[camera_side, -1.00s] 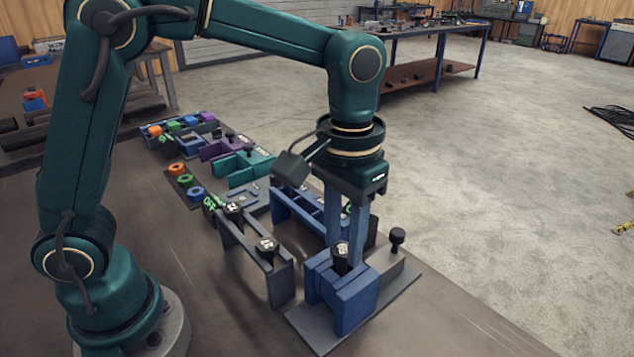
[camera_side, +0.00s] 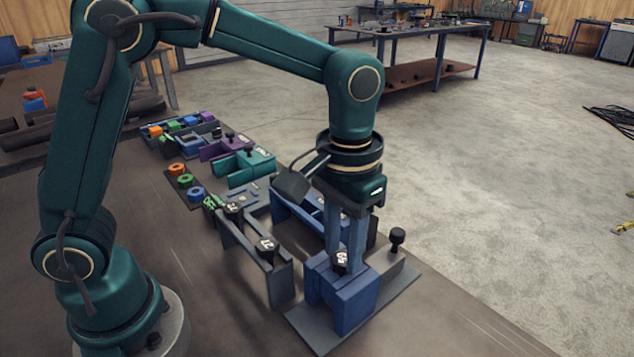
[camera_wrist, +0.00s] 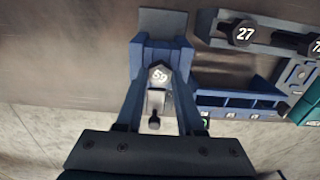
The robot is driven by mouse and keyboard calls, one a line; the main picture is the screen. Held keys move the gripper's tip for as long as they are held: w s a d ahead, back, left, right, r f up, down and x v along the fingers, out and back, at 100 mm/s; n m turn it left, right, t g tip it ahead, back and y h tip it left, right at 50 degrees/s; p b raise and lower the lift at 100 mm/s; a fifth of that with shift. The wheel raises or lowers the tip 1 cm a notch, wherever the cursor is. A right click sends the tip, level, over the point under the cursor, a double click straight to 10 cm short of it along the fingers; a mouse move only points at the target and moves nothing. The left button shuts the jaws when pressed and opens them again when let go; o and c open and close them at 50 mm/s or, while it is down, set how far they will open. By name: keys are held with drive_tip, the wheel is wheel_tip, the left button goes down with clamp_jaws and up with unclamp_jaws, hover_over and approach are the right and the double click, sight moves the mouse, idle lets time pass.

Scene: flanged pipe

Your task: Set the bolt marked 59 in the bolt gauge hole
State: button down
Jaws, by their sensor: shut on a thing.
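The bolt marked 59 (camera_wrist: 159,75) has a dark hexagonal head with white digits. In the side view its head (camera_side: 341,262) sits low at the blue bolt gauge block (camera_side: 352,304), which stands on a grey base plate. My gripper (camera_side: 343,258) points down with both blue fingers at the bolt head, and in the wrist view its fingers (camera_wrist: 159,80) close on the head from both sides. The bolt's shank and the gauge hole are hidden by the block and the head.
A black-knobbed clamp (camera_side: 397,238) stands on the plate right of the gauge. A grey rack (camera_side: 280,281) at left holds bolts, one marked 27 (camera_wrist: 243,33). A blue divided tray (camera_side: 290,208) stands close behind. Open floor lies to the right.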

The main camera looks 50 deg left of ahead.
drive_tip(key=shift+c, duration=0.2)
unclamp_jaws()
idle(0.6)
drive_tip(key=shift+r, duration=3.5)
